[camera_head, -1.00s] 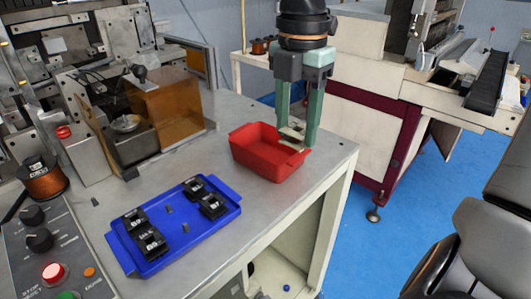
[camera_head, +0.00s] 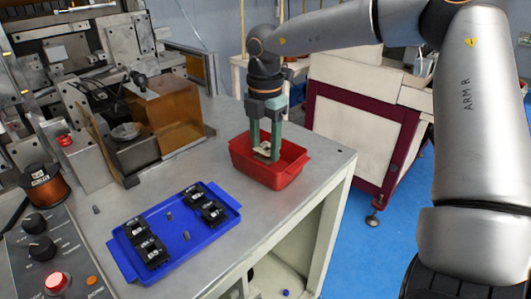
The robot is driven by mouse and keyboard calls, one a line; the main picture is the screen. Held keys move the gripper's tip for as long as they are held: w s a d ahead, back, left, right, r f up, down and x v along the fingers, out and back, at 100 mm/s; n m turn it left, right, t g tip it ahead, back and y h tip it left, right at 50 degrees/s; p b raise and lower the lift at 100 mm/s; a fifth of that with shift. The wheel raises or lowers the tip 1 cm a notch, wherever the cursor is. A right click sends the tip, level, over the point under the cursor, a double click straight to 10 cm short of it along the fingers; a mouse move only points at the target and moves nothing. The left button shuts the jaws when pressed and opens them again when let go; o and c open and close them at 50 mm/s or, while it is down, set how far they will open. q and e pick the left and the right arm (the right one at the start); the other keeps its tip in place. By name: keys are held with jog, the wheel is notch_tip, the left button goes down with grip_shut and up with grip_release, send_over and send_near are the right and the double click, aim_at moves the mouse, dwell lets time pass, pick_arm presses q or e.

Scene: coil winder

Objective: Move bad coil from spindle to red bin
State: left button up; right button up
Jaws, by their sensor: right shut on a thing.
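The red bin (camera_head: 277,180) stands on the grey table near its right edge. My right gripper (camera_head: 264,153) points straight down into the bin, its green fingers between the bin's walls. It is shut on a small pale coil (camera_head: 262,149) that shows between the fingertips, inside or just above the bin. I cannot tell whether the coil touches the bin floor. The spindle cannot be made out clearly in the winder (camera_head: 127,135) at the left. My left gripper is out of view.
A blue tray (camera_head: 182,241) with several black coils lies in front of the bin, to the left. An amber guard (camera_head: 170,120) stands behind the tray. A copper wire spool (camera_head: 45,187) and a button panel (camera_head: 60,250) are at the left. Bare table lies between tray and bin.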

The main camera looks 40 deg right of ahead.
jog(key=shift+f, duration=1.2)
jog(key=shift+f+b, duration=0.25)
jog(key=shift+b, duration=0.05)
jog(key=o, duration=1.3)
jog(key=shift+r, duration=0.15)
notch_tip(320, 180, up, 12)
jog(key=shift+r+p, duration=0.15)
jog(key=shift+p, duration=0.6)
